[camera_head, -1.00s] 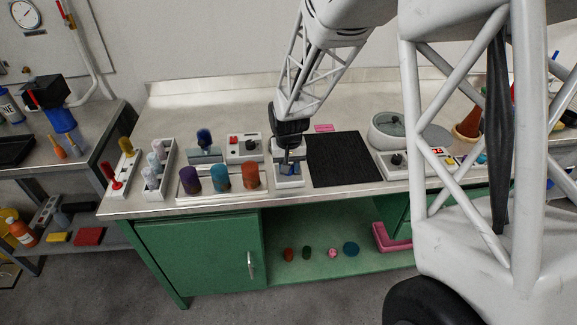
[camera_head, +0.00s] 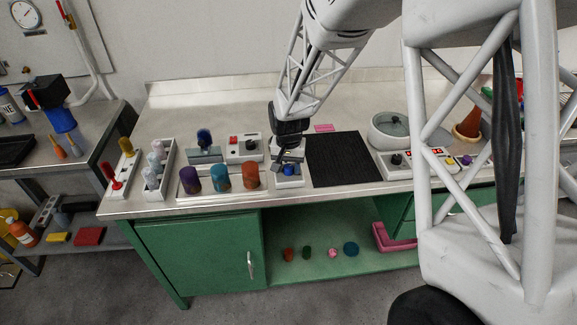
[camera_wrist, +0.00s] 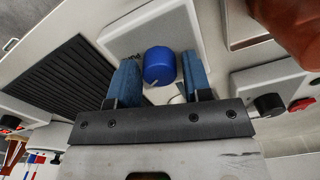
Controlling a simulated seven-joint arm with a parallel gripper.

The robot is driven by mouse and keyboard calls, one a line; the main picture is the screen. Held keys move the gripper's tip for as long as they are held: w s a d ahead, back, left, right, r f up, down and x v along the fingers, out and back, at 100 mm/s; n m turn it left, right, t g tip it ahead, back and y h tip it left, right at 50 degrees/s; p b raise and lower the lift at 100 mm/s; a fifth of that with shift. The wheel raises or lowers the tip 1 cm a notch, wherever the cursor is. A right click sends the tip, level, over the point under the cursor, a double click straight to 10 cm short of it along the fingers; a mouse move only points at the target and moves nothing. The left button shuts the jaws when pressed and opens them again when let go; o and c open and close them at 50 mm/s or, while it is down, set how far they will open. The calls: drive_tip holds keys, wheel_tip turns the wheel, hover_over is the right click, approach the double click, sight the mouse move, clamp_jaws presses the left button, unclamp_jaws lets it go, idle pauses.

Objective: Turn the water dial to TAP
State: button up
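The water dial is a blue round knob (camera_wrist: 160,65) on a white box (camera_wrist: 125,38); a pale pointer mark shows near its lower edge in the wrist view. In the head view the blue knob (camera_head: 289,170) sits on the white box (camera_head: 291,182) left of the black mat. My gripper (camera_wrist: 160,82) has two blue fingers, spread apart, one on each side of the knob's lower part in the picture. In the head view my gripper (camera_head: 288,155) is just above and behind the knob. I cannot tell whether the fingers touch it. The TAP label is not readable.
A ribbed black mat (camera_head: 345,160) lies right of the box. Purple, teal and orange-brown cylinders (camera_head: 222,178) stand in a tray close on the left. A control box with a black knob (camera_head: 245,147) stands behind left. A round bath (camera_head: 393,130) is further right.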

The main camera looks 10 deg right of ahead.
sight(289, 167)
drive_tip(key=shift+o, duration=1.1)
drive_tip(key=shift+r, duration=3.85)
drive_tip(key=shift+s+r, duration=0.1)
drive_tip(key=shift+s+d+r, duration=0.1)
drive_tip(key=shift+s+r, duration=0.05)
drive_tip(key=s+d+r+n+t, duration=0.1)
drive_tip(key=s+d+r, duration=0.2)
drive_tip(key=s+r, duration=0.35)
drive_tip(key=s+d+r, duration=0.3)
drive_tip(key=s+r, duration=0.2)
drive_tip(key=s, duration=0.3)
drive_tip(key=s+d+r+n, duration=0.1)
drive_tip(key=s+r, duration=0.1)
drive_tip(key=s, duration=0.7)
drive_tip(key=s+d+r+t, duration=0.1)
drive_tip(key=s+d+r, duration=0.1)
drive_tip(key=s, duration=0.7)
drive_tip(key=shift+n+t, duration=0.3)
drive_tip(key=shift+n, duration=0.1)
